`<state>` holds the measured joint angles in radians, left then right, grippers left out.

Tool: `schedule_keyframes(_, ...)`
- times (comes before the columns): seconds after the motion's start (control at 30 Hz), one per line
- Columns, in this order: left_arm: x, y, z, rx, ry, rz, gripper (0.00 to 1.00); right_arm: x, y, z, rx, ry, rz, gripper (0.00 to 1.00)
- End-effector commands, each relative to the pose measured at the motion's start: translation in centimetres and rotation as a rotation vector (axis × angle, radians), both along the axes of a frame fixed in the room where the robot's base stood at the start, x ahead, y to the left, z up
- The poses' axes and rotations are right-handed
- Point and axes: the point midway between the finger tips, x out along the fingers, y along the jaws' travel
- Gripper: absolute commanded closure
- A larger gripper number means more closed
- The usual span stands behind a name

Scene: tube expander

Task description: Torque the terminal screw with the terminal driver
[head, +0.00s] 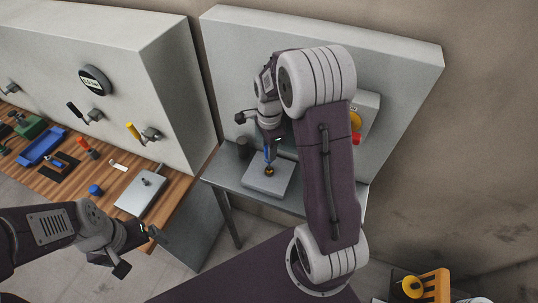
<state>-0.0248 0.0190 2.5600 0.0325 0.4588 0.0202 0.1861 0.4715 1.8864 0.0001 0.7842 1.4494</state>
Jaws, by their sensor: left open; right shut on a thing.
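My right gripper (272,143) points down over the grey side table, shut on a slim tool with a blue part (267,154), which looks like the terminal driver. Its lower end is at or just above a small dark and brassy piece (269,171), probably the terminal screw, on a light grey plate (260,184). I cannot tell whether they touch. My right arm hides part of the table and most of the tool's upper end. My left gripper (140,252) is open and empty, low at the left, in front of the wooden bench.
The wooden bench (118,178) at left holds a grey plate with a knob (145,183), a blue tray (42,146), a blue cap (95,190) and small tools. A dark cylinder (242,148) stands on the side table. A yellow-and-red device (355,122) is behind my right arm.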

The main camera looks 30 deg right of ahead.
Motion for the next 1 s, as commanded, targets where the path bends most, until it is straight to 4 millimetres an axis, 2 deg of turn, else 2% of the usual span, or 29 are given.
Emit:
schedule_keyframes(0.1, 0.0, 0.0, 0.0, 0.0, 0.0, 0.0, 0.0, 0.0, 0.0, 0.0, 0.0, 0.001, -0.01, 1.0)
schedule_keyframes(0.13, 0.0, 0.0, 0.0, 0.0, 0.0, 0.0, 0.0, 0.0, 0.0, 0.0, 0.0, 0.001, -0.01, 0.68)
schedule_keyframes(0.2, 0.0, 0.0, 0.0, 0.0, 0.0, 0.0, 0.0, 0.0, 0.0, 0.0, 0.0, 0.001, -0.01, 0.49)
schedule_keyframes(0.57, 0.0, 0.0, 0.3, 0.0, 0.0, 0.0, 0.0, 0.0, 0.0, 0.3, 0.0, 0.0, -0.009, 0.49)
schedule_keyframes(1.0, 0.0, 0.0, 5.3, 0.0, 0.0, 0.0, 0.0, 0.0, 0.0, 5.7, 0.0, 0.0, -0.009, 0.49)
